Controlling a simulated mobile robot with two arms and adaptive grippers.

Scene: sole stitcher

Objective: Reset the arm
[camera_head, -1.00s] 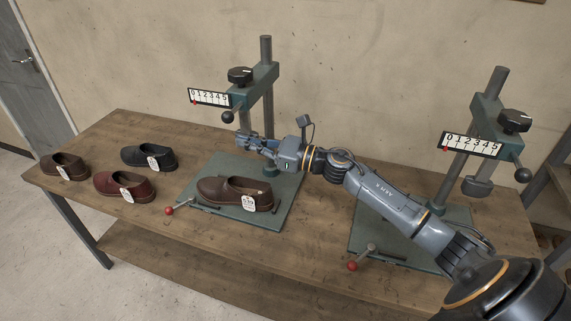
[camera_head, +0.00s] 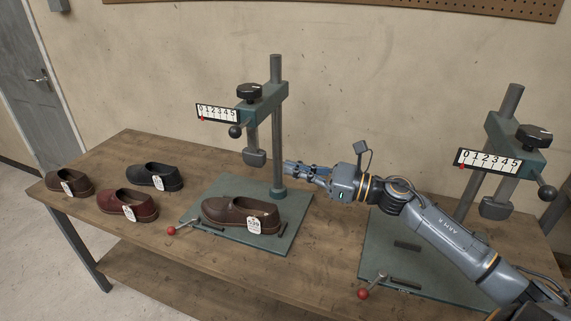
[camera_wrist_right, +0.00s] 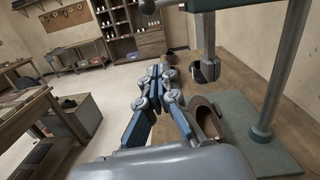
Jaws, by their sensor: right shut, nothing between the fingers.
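My right gripper (camera_head: 292,169) is shut and empty. In the head view it is just right of the left machine's post, above the table, with the arm reaching in from the lower right. In the right wrist view its fingers (camera_wrist_right: 163,82) are together, with the brown shoe (camera_wrist_right: 207,118) below and to the right. In the head view the brown shoe (camera_head: 232,212) with a white tag lies on the green base plate (camera_head: 285,237) of the left sole stitcher (camera_head: 275,130). My left gripper is not in view.
A second stitcher (camera_head: 500,140) stands at the right, its base (camera_head: 375,250) without a shoe. A grey shoe (camera_head: 163,170), a red shoe (camera_head: 112,203) and a brown shoe (camera_head: 80,188) stand on the left of the wooden table (camera_head: 125,150). Red-knobbed levers (camera_head: 171,230) sit beside the bases.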

